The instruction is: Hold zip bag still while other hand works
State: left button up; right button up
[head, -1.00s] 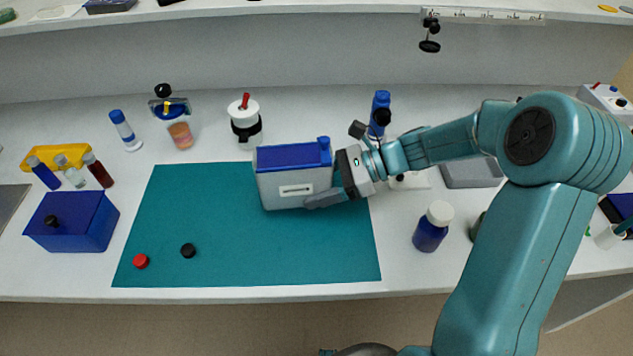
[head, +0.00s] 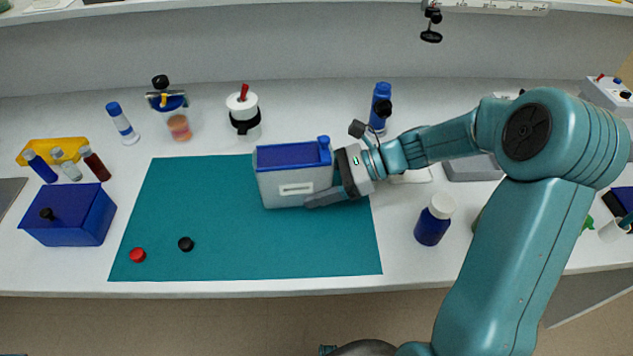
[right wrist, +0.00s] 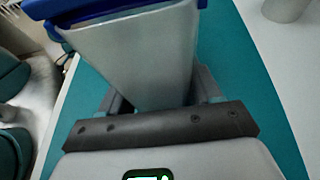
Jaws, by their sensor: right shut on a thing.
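The zip bag (head: 295,186) is a pale grey, box-like bag with a blue top and a white label on its front. It stands upright on the teal mat (head: 240,250), near the mat's back right. My right gripper (head: 330,182) is shut on the bag's right side, one finger across its front lower right. The right wrist view also shows the bag (right wrist: 140,55) between the fingers of the right gripper (right wrist: 155,100), its blue top at the upper left. The far finger is mostly hidden in the head view. My left gripper is not in view.
A red cap (head: 137,255) and a black cap (head: 185,244) lie on the mat's front left. A blue box (head: 75,220) and a yellow rack (head: 55,150) stand left. A white-capped blue bottle (head: 434,222) stands right of the mat. The mat's left half is mostly clear.

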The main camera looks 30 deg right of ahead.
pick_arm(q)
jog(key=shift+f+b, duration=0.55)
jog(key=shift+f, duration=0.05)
pick_arm(e)
jog(key=shift+f, duration=0.9)
dwell(0.8)
